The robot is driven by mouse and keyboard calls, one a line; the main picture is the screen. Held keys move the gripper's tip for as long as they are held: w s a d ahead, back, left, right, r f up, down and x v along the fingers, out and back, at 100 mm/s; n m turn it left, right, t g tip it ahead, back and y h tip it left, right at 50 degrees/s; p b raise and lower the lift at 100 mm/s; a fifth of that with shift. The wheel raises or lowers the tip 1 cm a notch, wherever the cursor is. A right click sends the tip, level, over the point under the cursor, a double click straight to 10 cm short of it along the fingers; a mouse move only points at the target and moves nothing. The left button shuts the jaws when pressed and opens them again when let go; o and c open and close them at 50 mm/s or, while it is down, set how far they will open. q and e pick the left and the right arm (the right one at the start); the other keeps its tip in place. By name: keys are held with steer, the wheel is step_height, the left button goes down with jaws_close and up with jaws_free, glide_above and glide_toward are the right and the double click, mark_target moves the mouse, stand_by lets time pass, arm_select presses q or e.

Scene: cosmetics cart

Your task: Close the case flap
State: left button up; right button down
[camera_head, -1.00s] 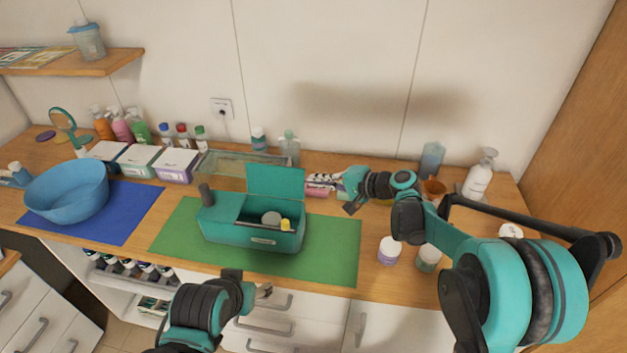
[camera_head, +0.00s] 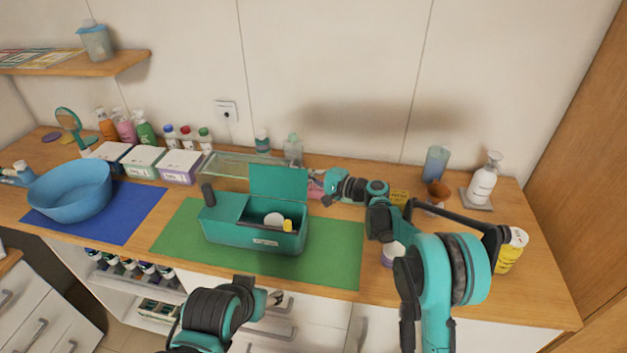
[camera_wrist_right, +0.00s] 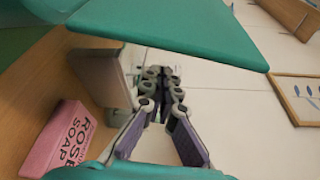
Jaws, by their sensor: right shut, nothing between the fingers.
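The teal case (camera_head: 228,232) stands on the green mat. Its right part is open, and small items show inside. The case flap (camera_head: 278,182) stands up at the back of that opening. In the right wrist view the flap (camera_wrist_right: 170,28) spans the top, close to the fingers. My right gripper (camera_head: 328,199) is just right of the flap and slightly behind it. Its fingers (camera_wrist_right: 158,78) are shut and empty; contact with the flap cannot be told. My left gripper (camera_head: 258,290) is low in front of the counter, and its fingers are too unclear to read.
A pink soap box (camera_wrist_right: 66,140) lies near the right gripper. A clear tray (camera_head: 235,162) and a bottle (camera_head: 293,150) are behind the case. A blue basin (camera_head: 70,190) is at left. The green mat (camera_head: 335,250) is bare right of the case.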

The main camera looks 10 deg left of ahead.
mark_target(291, 177)
steer(key=s+a, duration=0.1)
steer(key=s+b, duration=0.1)
steer(key=shift+s+a+r, duration=0.3)
steer(key=shift+s+a, duration=0.05)
steer(key=shift+s+r, duration=0.1)
steer(key=shift+s, duration=0.15)
